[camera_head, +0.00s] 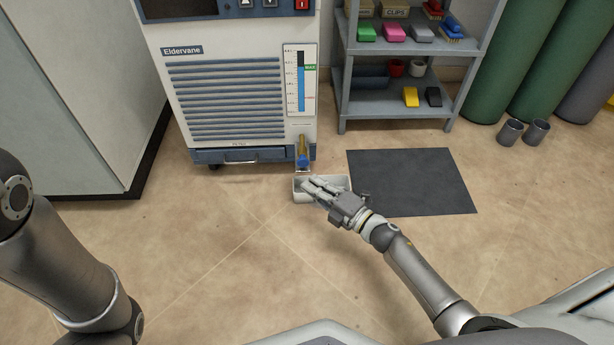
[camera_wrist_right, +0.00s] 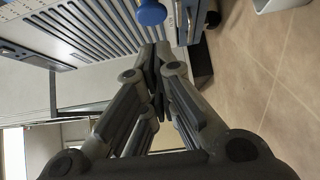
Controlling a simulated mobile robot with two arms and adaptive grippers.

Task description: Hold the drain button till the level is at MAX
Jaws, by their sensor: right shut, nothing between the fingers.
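The white Eldervane unit (camera_head: 228,50) has a level gauge (camera_head: 300,80) with a blue column and a green MAX tag (camera_head: 310,67). The blue reaches about the tag or a little above; the exact level is too small to read. A blue drain button (camera_head: 303,161) sits below a brass fitting (camera_head: 302,144) at the unit's lower right. It also shows at the top of the right wrist view (camera_wrist_right: 151,13). My right gripper (camera_head: 306,183) is shut and empty, just below the button and apart from it, over a white tray (camera_head: 335,195). My left gripper is out of view.
The white tray stands on the floor under the fitting; its edge shows in the wrist view (camera_wrist_right: 272,6). A dark mat (camera_head: 415,180) lies to its right. Floor left of the tray is clear.

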